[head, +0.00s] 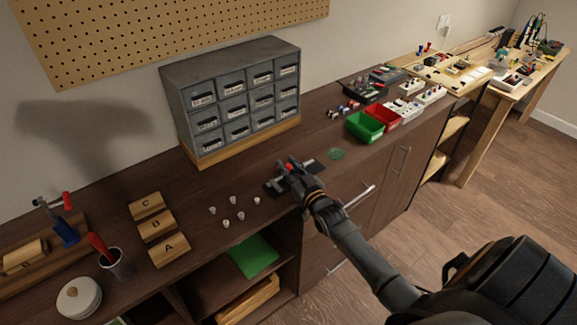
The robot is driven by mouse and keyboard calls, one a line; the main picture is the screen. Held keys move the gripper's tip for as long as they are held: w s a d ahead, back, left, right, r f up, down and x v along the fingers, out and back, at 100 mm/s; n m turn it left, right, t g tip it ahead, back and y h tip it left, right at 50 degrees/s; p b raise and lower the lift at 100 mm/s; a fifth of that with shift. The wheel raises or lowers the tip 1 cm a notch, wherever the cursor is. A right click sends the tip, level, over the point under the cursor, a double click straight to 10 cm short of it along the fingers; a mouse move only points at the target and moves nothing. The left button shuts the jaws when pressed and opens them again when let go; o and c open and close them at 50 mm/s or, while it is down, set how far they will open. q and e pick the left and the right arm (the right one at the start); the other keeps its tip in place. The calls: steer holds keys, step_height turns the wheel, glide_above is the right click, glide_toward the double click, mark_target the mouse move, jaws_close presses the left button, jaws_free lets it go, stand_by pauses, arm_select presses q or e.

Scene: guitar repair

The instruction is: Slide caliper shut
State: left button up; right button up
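My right gripper (290,171) reaches over the counter's front edge, at a dark, flat tool (272,187) that seems to be the caliper. The tool lies on the dark wooden counter, and parts of it show on both sides of the fingers. A small red spot shows between or beside the fingertips. The gripper hides the middle of the tool, so I cannot tell how far its jaws are apart or whether the fingers grip it. My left gripper is not in view.
Several small white knobs (233,200) stand left of the tool. Blocks marked A (169,251), B and C lie further left. A grey drawer cabinet (185,115) stands behind.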

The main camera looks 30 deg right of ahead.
mark_target(276, 180)
jaws_close()
steer(key=a, duration=0.2)
steer(key=a+p, duration=0.1)
steer(key=a, duration=0.1)
steer(key=shift+s+a+f, duration=0.1)
steer(key=shift+a+f, duration=0.1)
steer(key=shift+a, duration=0.05)
steer(key=shift+f, duration=0.1)
steer(key=shift+o, duration=1.7)
jaws_free()
steer(key=shift+s, duration=0.1)
steer(key=shift+o, duration=0.6)
steer(key=shift+s+r, duration=0.1)
steer(key=shift+r, duration=0.15)
steer(key=shift+s, duration=0.1)
steer(key=s+a, duration=0.1)
steer(key=s, duration=1)
steer(key=shift+s, duration=0.4)
